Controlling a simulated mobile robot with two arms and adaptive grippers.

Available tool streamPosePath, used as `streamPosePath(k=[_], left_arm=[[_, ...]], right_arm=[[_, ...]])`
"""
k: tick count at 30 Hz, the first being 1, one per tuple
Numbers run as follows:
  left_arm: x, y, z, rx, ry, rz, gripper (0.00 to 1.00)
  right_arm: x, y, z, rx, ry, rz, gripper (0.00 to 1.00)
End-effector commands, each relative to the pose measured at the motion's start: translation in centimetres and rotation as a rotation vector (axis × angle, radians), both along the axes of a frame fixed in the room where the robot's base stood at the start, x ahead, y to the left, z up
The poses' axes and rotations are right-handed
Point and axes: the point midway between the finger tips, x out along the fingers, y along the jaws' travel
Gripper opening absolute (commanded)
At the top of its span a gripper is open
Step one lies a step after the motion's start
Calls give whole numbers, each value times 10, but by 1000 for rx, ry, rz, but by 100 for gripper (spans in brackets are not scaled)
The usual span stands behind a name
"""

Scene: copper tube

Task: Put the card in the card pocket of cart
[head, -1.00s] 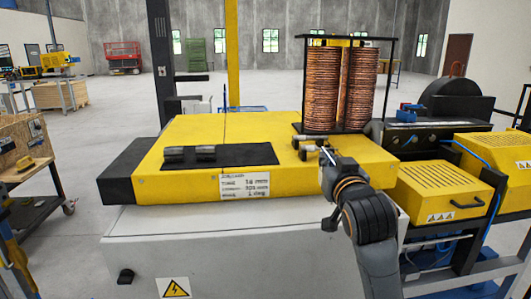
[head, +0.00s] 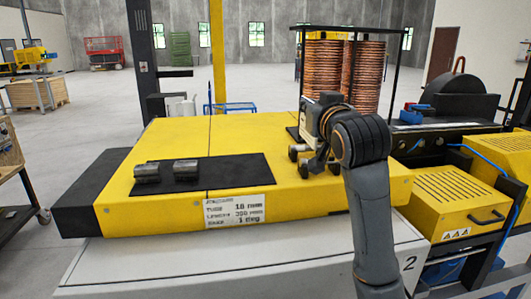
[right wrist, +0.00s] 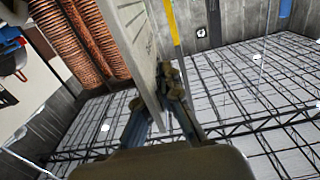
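My right gripper (head: 324,108) is raised over the right part of the yellow machine top, partly hidden by my own wrist. In the right wrist view, a flat pale grey plate, seemingly the card (right wrist: 132,45), stands between the fingers of the right gripper (right wrist: 158,95), which appear closed on it. The card is seen nearly edge-on, with faint print. In the head view only a narrow pale strip of it shows. A wheeled cart (head: 10,165) is cut off at the left edge; no pocket on it is visible. My left gripper is out of view.
The yellow machine (head: 150,200) carries a black pad with two dark cylinders and a printed white label (head: 238,208) on its front. Copper coils (head: 365,75) in a black frame stand behind my right gripper. Yellow boxes (head: 450,195) stand at right. Floor at left is open.

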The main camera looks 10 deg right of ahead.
Motion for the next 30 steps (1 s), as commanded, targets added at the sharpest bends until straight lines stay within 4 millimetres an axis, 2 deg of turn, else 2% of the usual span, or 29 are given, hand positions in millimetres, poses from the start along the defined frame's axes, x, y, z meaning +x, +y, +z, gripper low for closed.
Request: streamPosePath(k=[9, 15, 22, 30], left_arm=[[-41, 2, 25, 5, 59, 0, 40], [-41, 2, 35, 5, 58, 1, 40], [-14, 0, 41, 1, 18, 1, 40], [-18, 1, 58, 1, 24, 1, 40]], right_arm=[[74, 21, -32, -1, 8, 0, 0], [104, 29, -71, 0, 6, 1, 0], [119, 33, -90, 0, 1, 1, 0], [123, 34, -122, -1, 3, 1, 0]])
